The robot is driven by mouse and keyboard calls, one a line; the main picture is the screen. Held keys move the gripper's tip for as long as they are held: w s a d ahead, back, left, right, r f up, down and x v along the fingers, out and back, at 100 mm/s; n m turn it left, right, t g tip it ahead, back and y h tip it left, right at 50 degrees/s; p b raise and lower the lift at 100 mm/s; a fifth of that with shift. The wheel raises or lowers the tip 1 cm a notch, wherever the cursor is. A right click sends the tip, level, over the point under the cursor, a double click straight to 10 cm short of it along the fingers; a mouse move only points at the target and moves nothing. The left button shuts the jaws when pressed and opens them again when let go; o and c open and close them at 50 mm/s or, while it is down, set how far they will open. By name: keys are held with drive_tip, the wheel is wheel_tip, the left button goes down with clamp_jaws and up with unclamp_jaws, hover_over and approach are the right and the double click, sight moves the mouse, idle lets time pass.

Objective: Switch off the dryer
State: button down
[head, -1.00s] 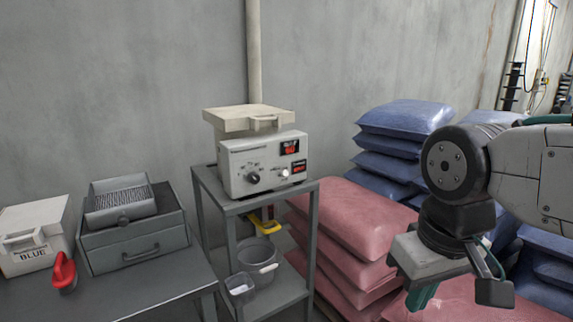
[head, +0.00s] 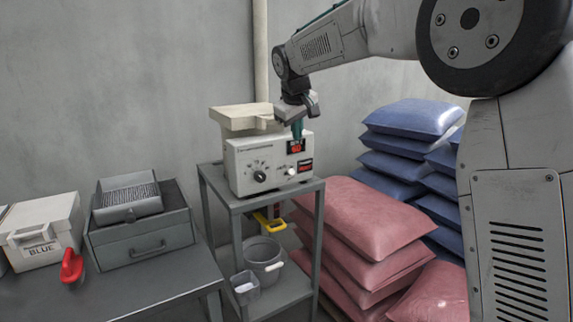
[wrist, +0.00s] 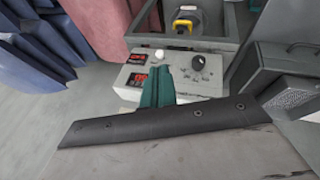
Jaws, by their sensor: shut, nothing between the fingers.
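The dryer is a white box (head: 241,168) with a cream lid on top, standing on a grey metal stand. Its front has a black knob (head: 260,176), red lit displays (head: 296,147) and a small white knob or button (head: 291,171). In the wrist view the black knob (wrist: 198,62), the white button (wrist: 159,55) and the displays show upside down. My gripper (head: 297,131) is shut and empty, its teal fingers pointing down by the upper right of the dryer front. The fingers (wrist: 157,84) also show in the wrist view, beside the displays. I cannot tell whether they touch the dryer.
Pink sacks (head: 365,220) and blue sacks (head: 410,122) are stacked right of the stand. A bucket (head: 262,257) sits on the stand's lower shelf (head: 290,290). A table on the left holds a white bin (head: 45,235), a red scoop (head: 71,266) and a grey drawer box (head: 140,225).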

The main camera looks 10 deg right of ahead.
drive_tip(key=w+a+f, duration=0.1)
drive_tip(key=w, duration=0.4)
drive_tip(key=w+a+f+n+t, duration=0.1)
drive_tip(key=w+a+f, duration=0.1)
drive_tip(key=w, duration=0.3)
drive_tip(key=shift+w+a+f, duration=0.15)
drive_tip(key=shift+w+a, duration=0.1)
drive_tip(key=shift+w, duration=0.05)
hover_over(289, 174)
drive_tip(key=a, duration=0.2)
drive_tip(key=f, duration=1)
drive_tip(key=shift+w+d+f, duration=0.15)
drive_tip(key=shift+d+f, duration=0.05)
drive_tip(key=shift+f, duration=0.1)
drive_tip(key=shift+d+f, duration=0.35)
drive_tip(key=shift+f, duration=0.3)
